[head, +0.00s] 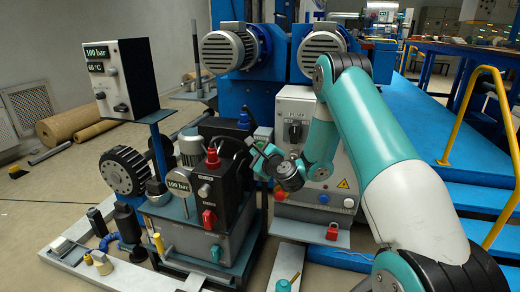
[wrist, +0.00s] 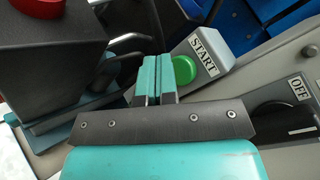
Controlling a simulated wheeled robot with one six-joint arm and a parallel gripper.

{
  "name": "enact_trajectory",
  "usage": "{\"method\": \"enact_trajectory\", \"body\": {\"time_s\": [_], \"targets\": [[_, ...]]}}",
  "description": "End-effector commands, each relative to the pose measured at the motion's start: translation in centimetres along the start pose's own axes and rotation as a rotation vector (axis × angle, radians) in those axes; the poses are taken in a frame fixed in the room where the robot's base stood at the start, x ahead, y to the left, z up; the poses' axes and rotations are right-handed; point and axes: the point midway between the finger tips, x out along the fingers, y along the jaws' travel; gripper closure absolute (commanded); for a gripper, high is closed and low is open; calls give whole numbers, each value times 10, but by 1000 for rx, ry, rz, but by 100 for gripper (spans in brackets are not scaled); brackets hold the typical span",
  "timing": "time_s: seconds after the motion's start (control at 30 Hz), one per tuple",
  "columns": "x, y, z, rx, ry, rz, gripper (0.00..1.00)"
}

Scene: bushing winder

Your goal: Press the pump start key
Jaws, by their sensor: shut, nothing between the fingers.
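The pump start key shows in the wrist view as a round green button (wrist: 184,69) on a grey sloped housing. A white START label (wrist: 203,52) is on the same housing, to the right of the button. My gripper (wrist: 154,62) is shut and empty, its teal fingers together just left of the green button. I cannot tell whether the fingers touch the button or its housing. In the head view my gripper (head: 258,150) is at the right of the black control box (head: 228,188); the green button cannot be made out there.
A dark knob by an OFF label (wrist: 299,88) lies right of the button in the wrist view. In the head view, a red knob (head: 213,158) and a red switch (head: 209,219) are on the pump unit. A grey cabinet (head: 294,108) stands behind my arm.

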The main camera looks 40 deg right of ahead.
Motion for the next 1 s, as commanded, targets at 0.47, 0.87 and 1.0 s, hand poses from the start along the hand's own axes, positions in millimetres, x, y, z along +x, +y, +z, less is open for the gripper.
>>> {"method": "enact_trajectory", "body": {"time_s": [0.47, 0.87, 1.0], "targets": [[6, -5, -4, 0, 0, 0, 100], [7, -5, -5, 0, 0, 0, 100], [8, -6, -6, 0, 0, 0, 100]]}}
